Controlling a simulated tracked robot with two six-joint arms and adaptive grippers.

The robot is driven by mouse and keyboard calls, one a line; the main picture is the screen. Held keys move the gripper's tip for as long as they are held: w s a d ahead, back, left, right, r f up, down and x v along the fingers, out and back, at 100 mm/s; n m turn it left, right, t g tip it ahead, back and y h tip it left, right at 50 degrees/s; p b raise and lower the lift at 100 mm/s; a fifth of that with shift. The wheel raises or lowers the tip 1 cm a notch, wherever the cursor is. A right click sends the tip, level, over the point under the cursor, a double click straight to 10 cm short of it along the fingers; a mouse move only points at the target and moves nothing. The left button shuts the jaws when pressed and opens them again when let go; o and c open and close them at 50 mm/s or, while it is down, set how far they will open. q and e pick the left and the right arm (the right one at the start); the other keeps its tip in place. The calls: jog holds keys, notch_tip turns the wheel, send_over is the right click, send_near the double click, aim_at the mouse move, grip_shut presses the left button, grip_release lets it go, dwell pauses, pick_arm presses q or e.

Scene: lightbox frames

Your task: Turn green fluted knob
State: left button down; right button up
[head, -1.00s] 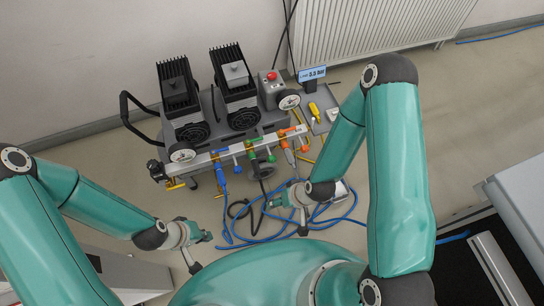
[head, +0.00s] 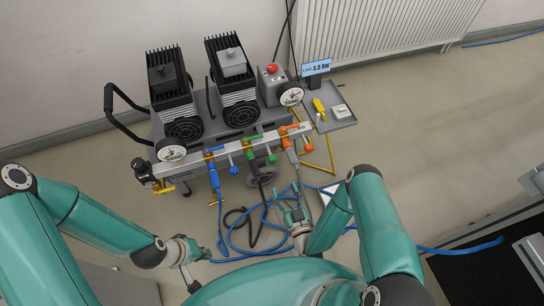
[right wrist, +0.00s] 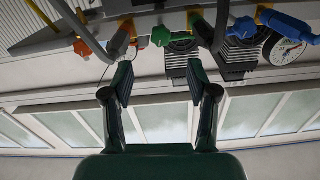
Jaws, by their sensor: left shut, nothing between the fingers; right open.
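The green fluted knob (head: 271,158) is on the grey manifold bar at the front of the compressor cart, between the blue and orange fittings. It also shows in the right wrist view (right wrist: 161,36), beyond and roughly centred between my spread fingers. My right gripper (head: 291,202) is open and empty, in front of and below the knob, apart from it. Its two dark fingers also show in the right wrist view (right wrist: 159,85). My left gripper (head: 203,252) is shut and empty, low at the left, well away from the manifold.
A blue knob (head: 233,160) and an orange knob (head: 308,149) flank the green one. Blue hose (head: 233,246) lies coiled on the floor below. A tray (head: 338,121) with a yellow tool stands at the right.

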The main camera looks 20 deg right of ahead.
aim_at(273, 163)
jog(key=w+b, duration=0.3)
jog(key=w, duration=0.1)
jog(key=w+b, duration=0.2)
jog(key=w, duration=0.1)
jog(key=shift+a+f+b, duration=0.15)
jog(key=shift+a+b, duration=0.1)
jog(key=shift+b, duration=0.05)
jog(key=w, duration=0.8)
jog(key=shift+r, duration=0.2)
